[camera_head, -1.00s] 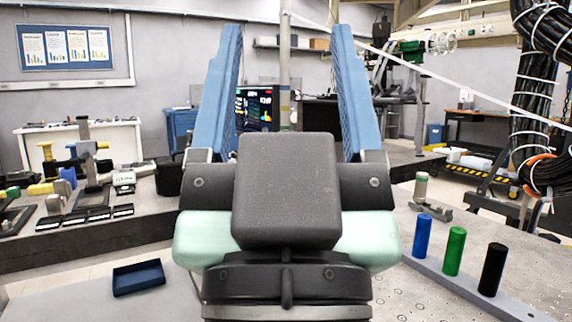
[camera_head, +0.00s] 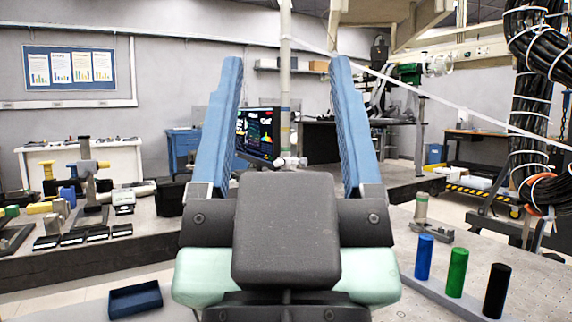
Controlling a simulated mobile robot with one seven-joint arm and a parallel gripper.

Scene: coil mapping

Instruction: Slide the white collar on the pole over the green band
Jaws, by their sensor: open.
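The pale upright pole (camera_head: 285,60) stands beyond my gripper, near the middle of the picture. A small whitish fitting (camera_head: 290,162), apparently the white collar, shows low on the pole just above my gripper's dark body. Narrow darker bands (camera_head: 285,109) show on the pole above it; they are too small for me to pick out the green one surely. My gripper (camera_head: 286,62) points away from me with its two blue fingers wide apart and nothing between them. The pole appears in the gap between the fingers. The pole's lower part is hidden by my gripper's body.
A monitor (camera_head: 257,133) stands just left of the pole. Blue (camera_head: 424,257), green (camera_head: 457,272) and black (camera_head: 496,290) cylinders stand at right. A dark blue tray (camera_head: 135,300) lies at lower left. A pale cord (camera_head: 430,92) crosses the upper right.

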